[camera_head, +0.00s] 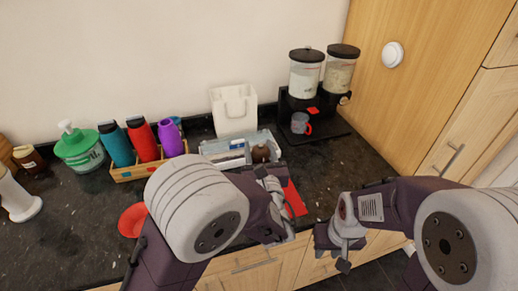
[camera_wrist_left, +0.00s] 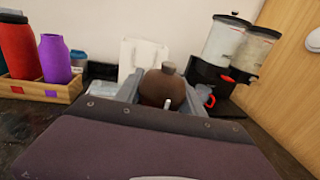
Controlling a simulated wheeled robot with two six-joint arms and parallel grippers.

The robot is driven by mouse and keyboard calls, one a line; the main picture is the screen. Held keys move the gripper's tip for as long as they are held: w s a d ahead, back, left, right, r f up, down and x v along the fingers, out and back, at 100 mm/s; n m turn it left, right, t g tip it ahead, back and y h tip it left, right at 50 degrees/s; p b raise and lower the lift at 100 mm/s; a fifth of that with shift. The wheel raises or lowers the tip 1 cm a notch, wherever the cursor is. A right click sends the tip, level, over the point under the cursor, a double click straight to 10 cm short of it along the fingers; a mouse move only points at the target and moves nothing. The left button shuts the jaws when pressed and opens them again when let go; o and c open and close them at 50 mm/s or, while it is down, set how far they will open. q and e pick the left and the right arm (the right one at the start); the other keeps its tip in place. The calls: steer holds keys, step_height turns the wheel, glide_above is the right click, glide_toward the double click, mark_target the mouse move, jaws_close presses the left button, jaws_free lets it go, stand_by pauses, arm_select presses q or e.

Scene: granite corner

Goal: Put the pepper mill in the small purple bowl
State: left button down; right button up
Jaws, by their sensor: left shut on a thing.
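The pepper mill, a round brown body with a grey knob, shows between my left gripper's fingers in the left wrist view (camera_wrist_left: 160,88). In the head view the brown mill (camera_head: 261,154) is just beyond my left gripper (camera_head: 264,172), by the right end of a grey tray. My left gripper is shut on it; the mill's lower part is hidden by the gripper. I cannot make out a small purple bowl in either view. My right gripper (camera_head: 333,248) is empty near the counter's front edge, its fingers apart.
A grey tray (camera_head: 211,149) lies behind my left gripper, before a white holder (camera_head: 234,109). A wooden box (camera_head: 127,174) with bottles stands left. A red bowl (camera_head: 132,220) and red mat (camera_head: 294,198) lie nearer. A dispenser with a cup (camera_head: 300,123) stands right.

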arm_select(q)
steer(key=shift+f, duration=0.1)
steer(key=shift+s+f, duration=0.1)
steer(key=c, duration=0.7)
jaws_free()
steer(key=shift+s+r, duration=0.1)
steer(key=shift+r, duration=0.15)
steer(key=s+d+b, duration=0.1)
steer(key=s, duration=1)
steer(key=shift+s+d, duration=0.3)
steer(key=shift+d, duration=0.05)
